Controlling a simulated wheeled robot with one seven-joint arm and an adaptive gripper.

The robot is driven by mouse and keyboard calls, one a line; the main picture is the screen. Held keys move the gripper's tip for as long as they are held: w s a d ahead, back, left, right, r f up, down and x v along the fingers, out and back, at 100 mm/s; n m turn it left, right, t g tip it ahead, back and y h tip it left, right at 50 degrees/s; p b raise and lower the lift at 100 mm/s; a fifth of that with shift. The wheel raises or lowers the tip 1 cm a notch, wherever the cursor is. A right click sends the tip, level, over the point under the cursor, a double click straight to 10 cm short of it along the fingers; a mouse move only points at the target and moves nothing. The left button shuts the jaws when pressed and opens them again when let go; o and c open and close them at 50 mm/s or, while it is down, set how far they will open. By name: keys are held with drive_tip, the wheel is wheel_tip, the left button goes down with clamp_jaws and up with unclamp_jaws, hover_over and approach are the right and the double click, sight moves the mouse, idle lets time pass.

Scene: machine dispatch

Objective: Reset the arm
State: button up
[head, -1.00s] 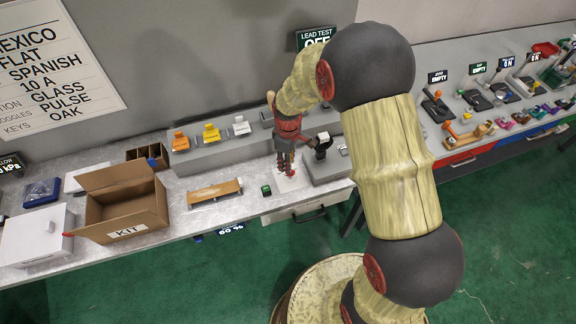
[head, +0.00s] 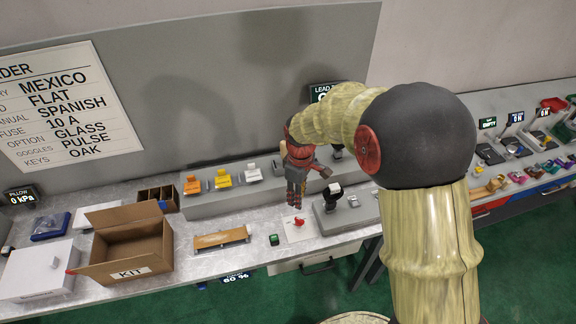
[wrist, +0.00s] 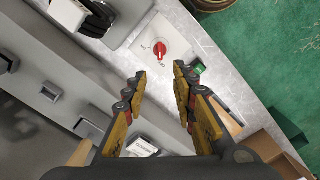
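My arm reaches over the right half of the head view, and my gripper (head: 297,196) hangs above the workbench, pointing down. In the wrist view my gripper (wrist: 160,82) has its two fingers spread apart with nothing between them. Past the fingertips a red rotary knob (wrist: 160,50) sits on a white plate (wrist: 185,32), apart from the fingers. The knob also shows in the head view (head: 299,222), just below the gripper.
An open cardboard kit box (head: 128,271) and a white box (head: 36,270) stand at left. An order board (head: 62,105) hangs on the wall.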

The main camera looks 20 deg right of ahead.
drive_tip(key=s+r+m+t+b, duration=0.2)
drive_tip(key=s+r+m+b, duration=0.2)
drive_tip(key=s, duration=0.7)
drive_tip(key=s+r+m+t+b, duration=0.3)
drive_tip(key=s+r+m+b, duration=0.2)
drive_tip(key=s+r, duration=0.3)
drive_tip(key=s+b, duration=0.1)
drive_tip(key=s, duration=0.3)
drive_tip(key=shift+s+d+t, duration=0.15)
drive_tip(key=shift+t, duration=0.15)
